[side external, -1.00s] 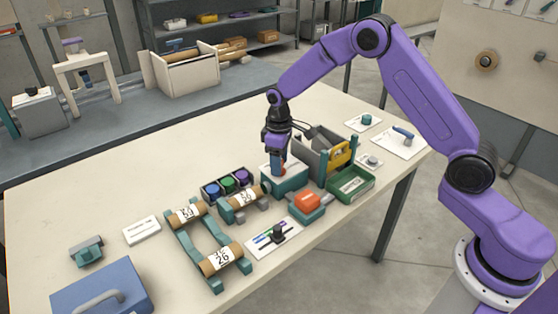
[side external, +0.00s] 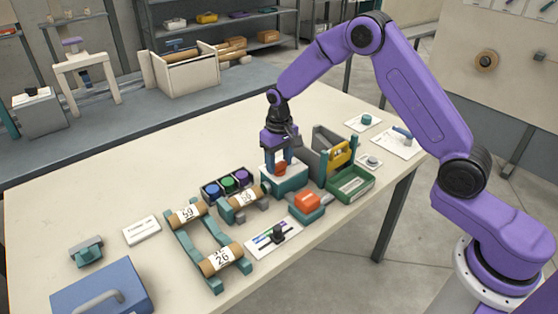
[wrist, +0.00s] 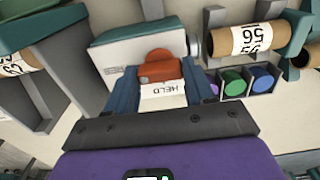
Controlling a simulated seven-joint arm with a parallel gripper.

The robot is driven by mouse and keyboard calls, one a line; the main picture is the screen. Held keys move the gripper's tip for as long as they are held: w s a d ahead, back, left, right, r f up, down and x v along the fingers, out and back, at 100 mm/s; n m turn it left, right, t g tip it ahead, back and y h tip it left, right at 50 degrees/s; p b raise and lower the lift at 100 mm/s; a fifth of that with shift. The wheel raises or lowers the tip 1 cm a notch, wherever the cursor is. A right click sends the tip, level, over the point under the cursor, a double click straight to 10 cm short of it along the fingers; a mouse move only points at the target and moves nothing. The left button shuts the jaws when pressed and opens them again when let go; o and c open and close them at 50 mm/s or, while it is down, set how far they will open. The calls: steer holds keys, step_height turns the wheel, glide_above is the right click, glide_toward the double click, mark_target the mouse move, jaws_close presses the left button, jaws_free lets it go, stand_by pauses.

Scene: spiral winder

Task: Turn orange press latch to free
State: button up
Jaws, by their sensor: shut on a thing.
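The orange press latch (wrist: 158,68) sits on top of a teal-and-white press block (side external: 284,181). In the wrist view it lies between my two blue fingers, with a white "HELD" label beside it. My gripper (side external: 279,166) points straight down over the block and is shut on the latch. In the side external view, a finger shows on either side of the orange latch. The press block also shows in the wrist view (wrist: 113,65). The lower part of the latch is partly hidden by the fingers.
A grey bin with a yellow part (side external: 342,154) and a green tray (side external: 351,184) stand close on the right. A teal block with an orange top (side external: 308,202) is in front. Green and purple cups (side external: 227,183) and numbered tubes (side external: 222,256) are to the left.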

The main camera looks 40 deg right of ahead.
mark_target(279, 163)
steer(key=shift+s, duration=0.1)
stand_by(0.3)
steer(key=o, duration=1)
steer(key=shift+o, duration=0.2)
steer(key=shift+r, duration=0.1)
step_height(279, 163, up, 17)
steer(key=shift+r, duration=0.15)
